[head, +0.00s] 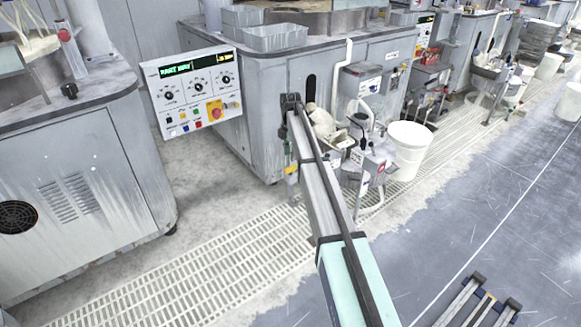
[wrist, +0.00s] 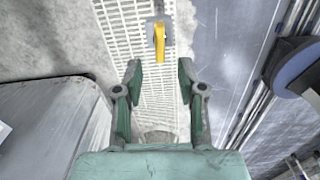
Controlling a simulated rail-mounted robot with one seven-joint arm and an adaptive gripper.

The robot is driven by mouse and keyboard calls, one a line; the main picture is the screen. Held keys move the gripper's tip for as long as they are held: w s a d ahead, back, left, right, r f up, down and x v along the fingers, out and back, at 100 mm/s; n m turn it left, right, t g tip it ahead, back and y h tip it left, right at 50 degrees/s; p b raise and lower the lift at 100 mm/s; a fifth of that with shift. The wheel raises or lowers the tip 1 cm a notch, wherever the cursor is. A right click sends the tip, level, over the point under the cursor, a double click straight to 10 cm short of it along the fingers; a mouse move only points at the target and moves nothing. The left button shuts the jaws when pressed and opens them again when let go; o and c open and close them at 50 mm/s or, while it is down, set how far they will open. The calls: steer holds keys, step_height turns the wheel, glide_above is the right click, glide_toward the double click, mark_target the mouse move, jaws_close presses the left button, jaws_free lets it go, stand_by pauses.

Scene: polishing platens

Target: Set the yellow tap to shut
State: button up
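The yellow tap (wrist: 160,42) shows in the wrist view as a yellow lever on a small grey mount, above the floor grating. A small yellow piece (head: 291,170) at the machine's front corner in the head view looks like the same tap, partly hard to make out beside my arm. My gripper (wrist: 159,76) has two teal fingers spread apart with nothing between them. In the wrist view the tap lies beyond the fingertips, roughly in line with the gap, and apart from them. In the head view I cannot make out the fingers.
A grey polishing machine (head: 260,100) with a control panel (head: 194,90) stands behind the arm. A white bucket (head: 407,150) and grey boxes crowd the right. Another cabinet (head: 75,190) is at left. Grating (head: 200,265) and open blue floor (head: 480,220) lie in front.

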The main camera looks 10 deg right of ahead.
mark_target(290, 167)
step_height(290, 167, down, 7)
steer(key=shift+f, duration=0.1)
stand_by(0.4)
jaws_close()
